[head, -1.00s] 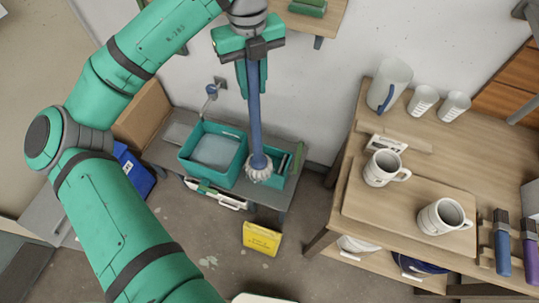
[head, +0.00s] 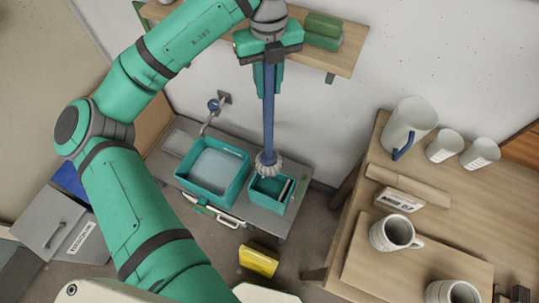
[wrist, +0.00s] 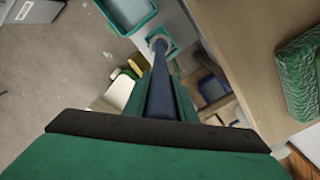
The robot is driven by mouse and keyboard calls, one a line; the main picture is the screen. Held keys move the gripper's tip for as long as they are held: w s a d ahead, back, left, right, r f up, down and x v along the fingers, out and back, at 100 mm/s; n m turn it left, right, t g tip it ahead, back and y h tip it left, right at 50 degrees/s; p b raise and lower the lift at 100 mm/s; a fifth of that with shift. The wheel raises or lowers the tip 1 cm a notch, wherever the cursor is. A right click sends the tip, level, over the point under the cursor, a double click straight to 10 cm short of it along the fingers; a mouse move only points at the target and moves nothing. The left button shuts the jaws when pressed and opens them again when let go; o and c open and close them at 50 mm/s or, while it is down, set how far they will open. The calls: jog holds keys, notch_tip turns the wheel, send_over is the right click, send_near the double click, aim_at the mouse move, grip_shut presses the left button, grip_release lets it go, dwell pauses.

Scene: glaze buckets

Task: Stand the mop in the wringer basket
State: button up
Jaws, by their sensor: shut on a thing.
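My gripper (head: 268,62) is shut on the upper part of the mop's blue handle (head: 269,112), and the mop hangs nearly upright. The mop's pale round head (head: 267,165) is at the lower end. In the head view it overlaps the back left edge of the small teal wringer basket (head: 285,199); I cannot tell whether it is inside the rim or above it. In the wrist view, the handle (wrist: 160,85) runs away from my gripper to the head (wrist: 157,42), which shows over the teal basket (wrist: 174,48).
A larger teal basin (head: 241,176) adjoins the basket on a low grey bench (head: 262,220). A shelf (head: 346,62) with green blocks is on the wall above. A yellow sign (head: 258,261) stands on the floor. A wooden table (head: 436,218) with mugs and a jug is at right.

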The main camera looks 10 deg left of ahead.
aim_at(268, 118)
notch_tip(268, 118, down, 20)
jog(key=shift+a+r, duration=0.1)
jog(key=shift+s+f, duration=0.1)
jog(key=shift+f, duration=2.65)
jog(key=o, duration=1)
jog(key=shift+o, duration=0.2)
notch_tip(268, 118, up, 12)
jog(key=shift+r, duration=0.15)
